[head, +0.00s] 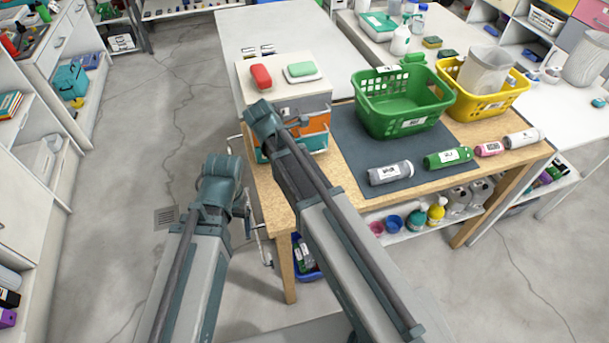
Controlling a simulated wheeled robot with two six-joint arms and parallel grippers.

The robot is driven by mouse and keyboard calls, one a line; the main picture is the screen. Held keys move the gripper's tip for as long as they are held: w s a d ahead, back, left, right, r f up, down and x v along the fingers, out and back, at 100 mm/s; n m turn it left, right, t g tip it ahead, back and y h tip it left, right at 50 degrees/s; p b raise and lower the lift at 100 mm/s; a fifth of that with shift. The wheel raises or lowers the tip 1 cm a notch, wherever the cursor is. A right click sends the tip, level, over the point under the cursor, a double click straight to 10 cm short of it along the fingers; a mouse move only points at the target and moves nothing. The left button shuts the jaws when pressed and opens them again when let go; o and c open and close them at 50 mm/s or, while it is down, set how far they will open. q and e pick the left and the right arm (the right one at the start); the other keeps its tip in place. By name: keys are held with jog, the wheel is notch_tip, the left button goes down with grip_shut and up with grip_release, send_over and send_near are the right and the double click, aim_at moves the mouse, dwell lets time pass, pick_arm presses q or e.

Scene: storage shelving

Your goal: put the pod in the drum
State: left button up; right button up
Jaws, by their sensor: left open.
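I cannot tell any thing here as the pod or the drum for sure. A red rounded block (260,77) and a green block on a pale base (301,71) lie on top of a small drawer unit (284,93) on the wooden workbench (482,135). My left gripper (222,187) is at the end of the left arm, left of the workbench. Its fingers are hard to make out, and I see nothing held. My right arm reaches in front of the drawer unit and hides part of it; its gripper cannot be made out.
On the workbench are a green basket (398,104), a yellow basket (505,101) with a translucent bin (484,72) in it, a dark mat (351,150), and several bottles and cans along the front. White tables stand behind. The floor to the left is clear up to the shelves.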

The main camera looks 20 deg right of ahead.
pick_arm(q)
jog(key=shift+f, duration=0.15)
pick_arm(e)
jog(key=shift+f, duration=0.15)
jog(key=c, duration=1.4)
